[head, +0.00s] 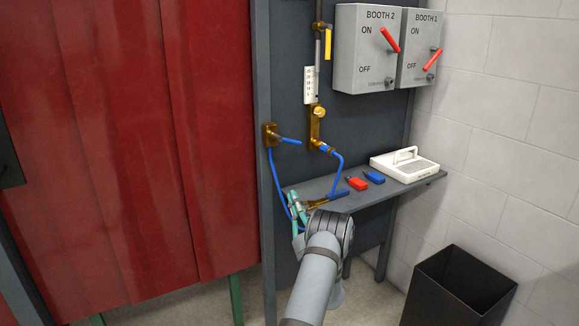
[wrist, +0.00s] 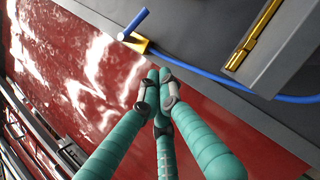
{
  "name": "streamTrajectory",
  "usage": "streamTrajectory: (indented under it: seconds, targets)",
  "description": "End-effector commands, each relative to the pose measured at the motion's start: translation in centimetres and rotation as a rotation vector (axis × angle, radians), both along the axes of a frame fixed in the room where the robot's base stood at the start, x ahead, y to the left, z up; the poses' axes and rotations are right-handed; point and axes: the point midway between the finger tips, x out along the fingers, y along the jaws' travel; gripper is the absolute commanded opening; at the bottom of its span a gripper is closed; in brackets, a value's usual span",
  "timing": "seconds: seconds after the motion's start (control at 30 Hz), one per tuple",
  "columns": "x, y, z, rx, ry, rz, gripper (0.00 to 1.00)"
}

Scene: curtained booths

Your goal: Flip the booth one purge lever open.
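No lever in view carries a readable purge label. A blue lever (head: 290,141) sticks out to the right from a brass fitting (head: 269,135) on the post beside the red curtain. A blue lever also shows in the wrist view (wrist: 133,24), on a brass mount (wrist: 136,43) beyond my fingertips. A yellow lever (head: 328,44) hangs down on the pipe higher up. My teal gripper (head: 297,207) is below the blue lever, left of the shelf. In the wrist view its fingertips (wrist: 158,76) are together, empty and apart from the lever.
Switch boxes for booth 2 (head: 361,65) and booth 1 (head: 412,65) have red levers. Blue hoses (head: 277,183) hang near my gripper. A black bin (head: 440,298) stands right.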

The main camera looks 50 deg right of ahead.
Motion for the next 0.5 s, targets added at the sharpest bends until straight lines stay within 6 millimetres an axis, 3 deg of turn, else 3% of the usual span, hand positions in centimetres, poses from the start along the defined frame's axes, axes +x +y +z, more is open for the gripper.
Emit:
streamTrajectory:
  seconds: [0.17, 0.5]
  targets:
    - [-1.4, -1.4, 1.3, 0.004, -0.057, -0.064, 0.0]
    - [1.9, -3.4, 4.0, -0.009, -0.049, -0.063, 0.0]
